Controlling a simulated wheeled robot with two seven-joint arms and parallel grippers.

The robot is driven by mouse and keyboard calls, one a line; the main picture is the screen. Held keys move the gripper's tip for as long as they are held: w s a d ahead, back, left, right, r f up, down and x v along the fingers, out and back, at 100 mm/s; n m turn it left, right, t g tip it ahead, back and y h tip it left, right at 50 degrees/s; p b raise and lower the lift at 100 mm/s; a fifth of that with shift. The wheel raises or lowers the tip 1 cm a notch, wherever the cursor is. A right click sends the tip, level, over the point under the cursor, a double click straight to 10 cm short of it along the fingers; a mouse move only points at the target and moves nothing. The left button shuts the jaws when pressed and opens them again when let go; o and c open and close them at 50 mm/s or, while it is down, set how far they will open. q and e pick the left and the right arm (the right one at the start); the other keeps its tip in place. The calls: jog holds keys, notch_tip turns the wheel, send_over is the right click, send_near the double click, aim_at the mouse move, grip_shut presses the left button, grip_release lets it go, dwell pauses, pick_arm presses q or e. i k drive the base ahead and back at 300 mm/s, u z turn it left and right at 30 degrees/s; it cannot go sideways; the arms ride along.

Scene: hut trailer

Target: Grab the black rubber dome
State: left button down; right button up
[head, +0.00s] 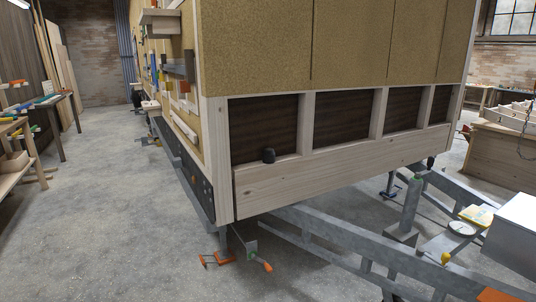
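Another small dark rounded piece (431,162) shows near the board's right end, too small to identify surely. Neither of my grippers is in view.
The hut trailer's grey steel drawbar (340,240) runs low to the right, with a metal box (515,235) on it. An orange-handled clamp (222,259) is low below the hut's corner. Workbenches stand at left and right. The concrete floor (110,230) at left is clear.

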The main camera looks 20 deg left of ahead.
aim_at(269, 153)
jog(key=u, duration=0.75)
jog(key=i, duration=0.85)
jog(key=u, duration=0.8)
jog(key=i, duration=1.6)
jog(key=z, duration=0.65)
